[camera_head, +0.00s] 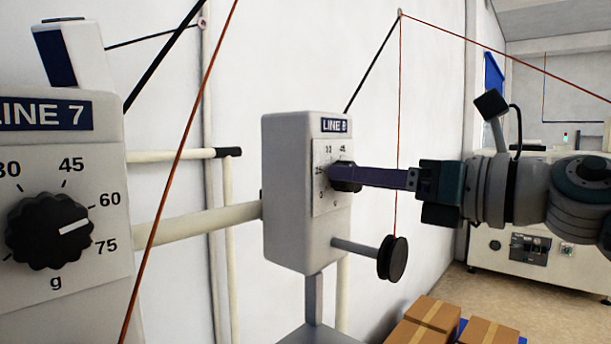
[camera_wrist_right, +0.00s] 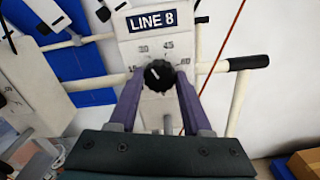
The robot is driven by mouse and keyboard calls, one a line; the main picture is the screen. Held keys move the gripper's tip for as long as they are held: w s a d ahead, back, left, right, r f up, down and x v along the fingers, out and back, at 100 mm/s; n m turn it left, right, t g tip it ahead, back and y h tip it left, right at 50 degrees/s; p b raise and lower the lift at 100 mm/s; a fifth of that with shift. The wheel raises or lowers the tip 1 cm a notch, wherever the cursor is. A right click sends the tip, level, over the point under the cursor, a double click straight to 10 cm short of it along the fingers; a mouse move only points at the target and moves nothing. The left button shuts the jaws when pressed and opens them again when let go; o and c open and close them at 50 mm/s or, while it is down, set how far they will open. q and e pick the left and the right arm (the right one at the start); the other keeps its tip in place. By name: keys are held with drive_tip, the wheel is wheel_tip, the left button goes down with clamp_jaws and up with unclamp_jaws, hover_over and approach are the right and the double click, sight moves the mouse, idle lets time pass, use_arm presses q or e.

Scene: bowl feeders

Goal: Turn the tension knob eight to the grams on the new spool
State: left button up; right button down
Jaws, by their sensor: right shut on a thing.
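The LINE 8 tension knob (camera_head: 347,177) is a black fluted knob on the white dial plate of the grey LINE 8 box (camera_head: 290,190). My right gripper (camera_head: 352,177) reaches in from the right and is shut on this knob. In the right wrist view the knob (camera_wrist_right: 159,76) sits between the two purple fingers of my right gripper (camera_wrist_right: 160,85); its short white mark points up and left, towards the 30 side. My left gripper is not in view.
The LINE 7 box (camera_head: 105,190) stands close at the left; its black knob (camera_head: 48,231) has its mark between 60 and 75. Red threads run past both boxes. Cardboard boxes (camera_head: 430,315) sit low at the right, before a white machine (camera_head: 510,250).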

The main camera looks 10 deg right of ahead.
drive_tip(key=m+p, duration=0.3)
drive_tip(key=m, duration=0.1)
drive_tip(key=shift+r+m, duration=0.15)
drive_tip(key=shift+m, duration=0.15)
drive_tip(key=m+p, duration=0.2)
drive_tip(key=m, duration=0.1)
drive_tip(key=shift+m, duration=0.3)
drive_tip(key=shift+m+p, duration=0.5)
drive_tip(key=shift+m, duration=0.2)
